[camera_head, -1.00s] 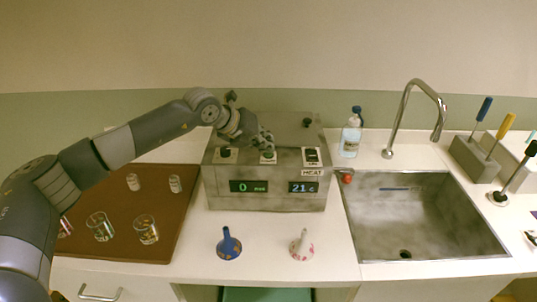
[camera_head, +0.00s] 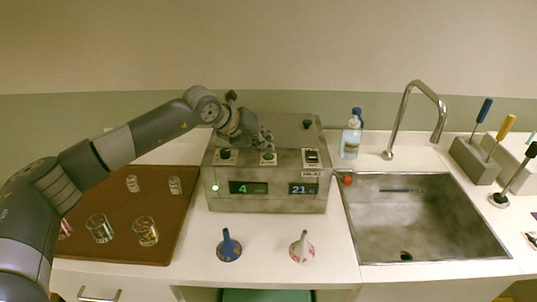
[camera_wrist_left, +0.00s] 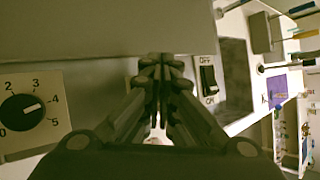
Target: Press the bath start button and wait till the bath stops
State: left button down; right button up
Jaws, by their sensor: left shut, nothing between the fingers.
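The bath (camera_head: 270,190) is a grey metal box on the counter. Its left display (camera_head: 247,188) reads a green 4 and its right display (camera_head: 303,189) reads 21 in blue. A green lamp (camera_head: 215,188) is lit on its front at left. The green start button (camera_head: 268,158) is on the top panel in the middle. My left gripper (camera_head: 267,147) is shut and empty, fingertips just over this button; I cannot tell whether they touch it. In the left wrist view the shut fingers (camera_wrist_left: 161,62) hide the button. My right gripper is not in view.
A dial (camera_wrist_left: 28,110) and an OFF/ON heat switch (camera_wrist_left: 208,80) flank the button. A brown tray (camera_head: 120,205) with several glasses is at left. Blue (camera_head: 229,245) and white (camera_head: 301,248) funnels stand in front. A bottle (camera_head: 351,137) and sink (camera_head: 420,215) are at right.

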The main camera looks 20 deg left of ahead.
aim_at(266, 154)
pick_arm(q)
jog(key=shift+r, duration=0.3)
jog(key=shift+r+p, duration=1.15)
jog(key=shift+r, duration=1.4)
